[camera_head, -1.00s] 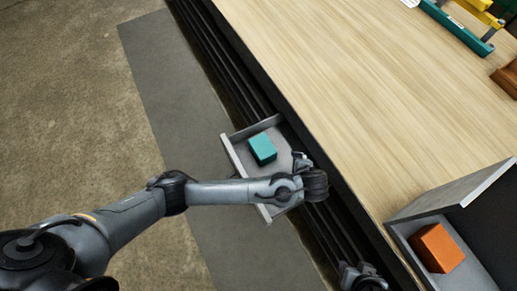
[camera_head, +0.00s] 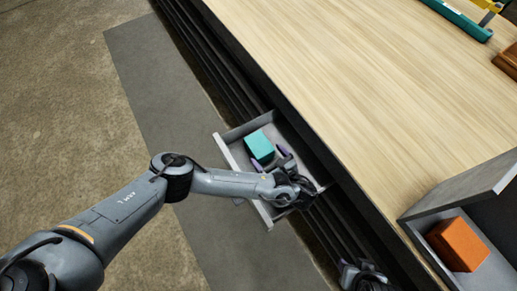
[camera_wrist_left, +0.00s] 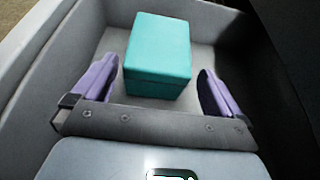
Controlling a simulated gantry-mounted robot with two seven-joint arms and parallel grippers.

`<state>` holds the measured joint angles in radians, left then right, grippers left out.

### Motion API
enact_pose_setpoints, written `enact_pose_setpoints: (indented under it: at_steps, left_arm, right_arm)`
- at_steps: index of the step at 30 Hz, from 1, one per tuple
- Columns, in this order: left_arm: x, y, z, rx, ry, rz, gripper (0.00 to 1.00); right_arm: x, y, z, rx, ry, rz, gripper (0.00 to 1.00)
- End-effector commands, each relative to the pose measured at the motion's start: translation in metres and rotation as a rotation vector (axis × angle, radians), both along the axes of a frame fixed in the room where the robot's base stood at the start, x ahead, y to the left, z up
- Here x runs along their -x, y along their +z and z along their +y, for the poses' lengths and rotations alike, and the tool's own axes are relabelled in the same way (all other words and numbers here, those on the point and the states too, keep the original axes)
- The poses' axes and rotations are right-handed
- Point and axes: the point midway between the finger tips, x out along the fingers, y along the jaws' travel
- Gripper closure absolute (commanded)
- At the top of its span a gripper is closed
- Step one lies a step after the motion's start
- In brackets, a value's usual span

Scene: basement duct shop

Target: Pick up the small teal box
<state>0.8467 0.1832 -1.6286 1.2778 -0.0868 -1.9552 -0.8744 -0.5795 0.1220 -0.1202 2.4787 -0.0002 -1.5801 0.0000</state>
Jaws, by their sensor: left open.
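The small teal box (camera_head: 259,146) lies in an open grey drawer (camera_head: 226,154) below the worktop. My left gripper (camera_head: 270,158) is open and reaches into the drawer from the front right, its purple fingers close to the box. In the left wrist view the teal box (camera_wrist_left: 158,80) stands between the two spread fingers of the left gripper (camera_wrist_left: 158,68), mostly beyond their tips. Gaps show on both sides, so neither finger appears to touch it. A dark mechanical part at the bottom edge of the head view looks like my right gripper (camera_head: 362,277); its jaws cannot be made out.
The drawer walls stand close around the box and fingers. The wooden worktop (camera_head: 350,90) overhangs at the right and is largely clear. An orange box (camera_head: 458,244) sits in a grey open bin (camera_head: 455,195) at the lower right. A teal-and-yellow tool (camera_head: 462,18) lies at the top right.

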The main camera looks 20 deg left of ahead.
Motion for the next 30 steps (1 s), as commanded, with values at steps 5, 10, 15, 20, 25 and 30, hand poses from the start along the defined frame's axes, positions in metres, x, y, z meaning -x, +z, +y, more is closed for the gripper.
enact_pose_setpoints:
  at_steps: [5,10,15,20,25,30]
  left_arm:
    - [-0.004,-0.004,0.007,0.001,0.000,-0.001,0.00]
    - [-0.011,-0.013,0.021,0.000,0.002,-0.002,0.00]
    - [-0.022,-0.021,0.038,0.001,0.002,-0.001,0.00]
    - [-0.027,-0.022,0.044,0.002,0.000,-0.001,0.00]
    - [-0.027,-0.022,0.044,0.002,-0.001,0.000,0.00]
    - [-0.026,-0.022,0.044,0.002,-0.001,0.000,0.24]
  right_arm:
    - [0.000,-0.003,0.001,-0.003,-0.001,-0.002,0.57]
    - [0.000,-0.013,0.001,-0.003,-0.002,-0.002,0.57]
    - [0.000,-0.022,0.001,-0.003,-0.002,-0.002,0.57]
    - [0.000,-0.023,0.001,-0.003,-0.002,-0.001,0.57]
    - [0.000,-0.023,0.001,-0.003,-0.002,-0.001,0.57]
    - [0.000,-0.023,0.001,-0.003,-0.002,-0.001,0.57]
